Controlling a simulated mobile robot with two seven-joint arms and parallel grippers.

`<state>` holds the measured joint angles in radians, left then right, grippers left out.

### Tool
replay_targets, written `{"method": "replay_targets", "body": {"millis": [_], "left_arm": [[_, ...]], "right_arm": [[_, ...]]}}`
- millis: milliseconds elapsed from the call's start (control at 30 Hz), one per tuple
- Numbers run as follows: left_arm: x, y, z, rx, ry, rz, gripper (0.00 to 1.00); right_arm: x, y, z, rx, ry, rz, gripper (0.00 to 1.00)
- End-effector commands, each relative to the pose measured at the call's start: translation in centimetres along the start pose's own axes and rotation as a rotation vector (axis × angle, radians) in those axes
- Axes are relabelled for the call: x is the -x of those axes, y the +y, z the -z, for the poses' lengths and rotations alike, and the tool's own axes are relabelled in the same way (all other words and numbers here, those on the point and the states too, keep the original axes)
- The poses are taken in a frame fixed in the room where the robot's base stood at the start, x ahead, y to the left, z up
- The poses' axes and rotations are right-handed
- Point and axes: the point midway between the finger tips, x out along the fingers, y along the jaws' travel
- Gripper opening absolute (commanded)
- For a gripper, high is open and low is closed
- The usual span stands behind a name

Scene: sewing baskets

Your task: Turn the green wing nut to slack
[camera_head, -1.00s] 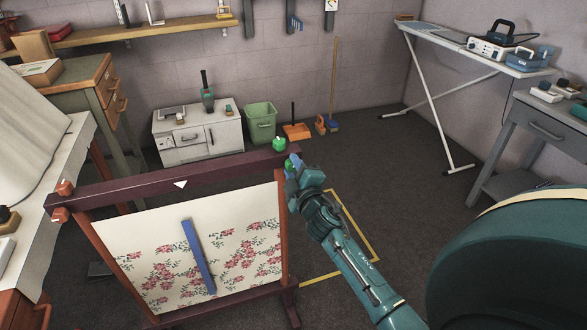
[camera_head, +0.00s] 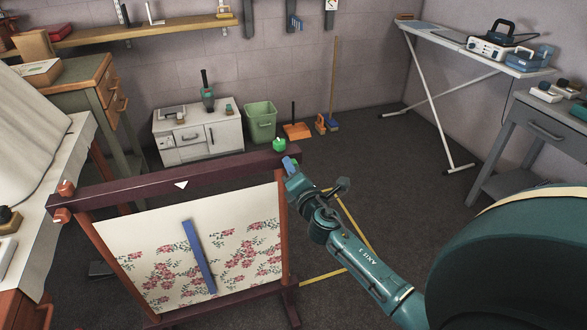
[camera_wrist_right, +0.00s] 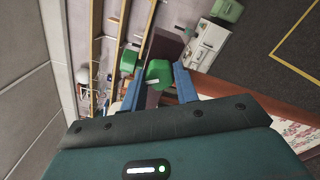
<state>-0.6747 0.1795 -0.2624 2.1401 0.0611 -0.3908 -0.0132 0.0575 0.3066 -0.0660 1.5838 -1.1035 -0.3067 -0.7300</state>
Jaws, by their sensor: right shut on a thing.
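A floor frame stands ahead with a dark red top bar (camera_head: 180,178) and a floral cloth (camera_head: 180,250) stretched in it. My right gripper (camera_head: 291,164) is at the right end of that bar. In the right wrist view its two blue fingers (camera_wrist_right: 160,70) are closed on the sides of the green wing nut (camera_wrist_right: 158,73), which has a pale mark on it. My left gripper is not in view.
A blue strip (camera_head: 199,256) lies across the cloth. A white cabinet (camera_head: 197,140), a green bin (camera_head: 260,122) and an orange dustpan (camera_head: 297,131) stand by the back wall. An ironing board (camera_head: 455,50) is at the right. The floor right of the frame is clear.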

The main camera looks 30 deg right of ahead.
Motion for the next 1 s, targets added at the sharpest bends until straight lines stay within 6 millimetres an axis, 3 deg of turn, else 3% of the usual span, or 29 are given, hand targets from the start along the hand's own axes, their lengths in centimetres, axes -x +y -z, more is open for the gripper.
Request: {"method": "replay_targets", "body": {"millis": [600,1000], "left_arm": [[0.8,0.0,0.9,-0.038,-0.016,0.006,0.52],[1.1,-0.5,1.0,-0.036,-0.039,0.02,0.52]], "right_arm": [[0.0,0.1,-0.1,0.588,0.001,-0.001,0.07],[0.0,0.0,-0.1,0.89,0.001,0.0,0.07]]}}
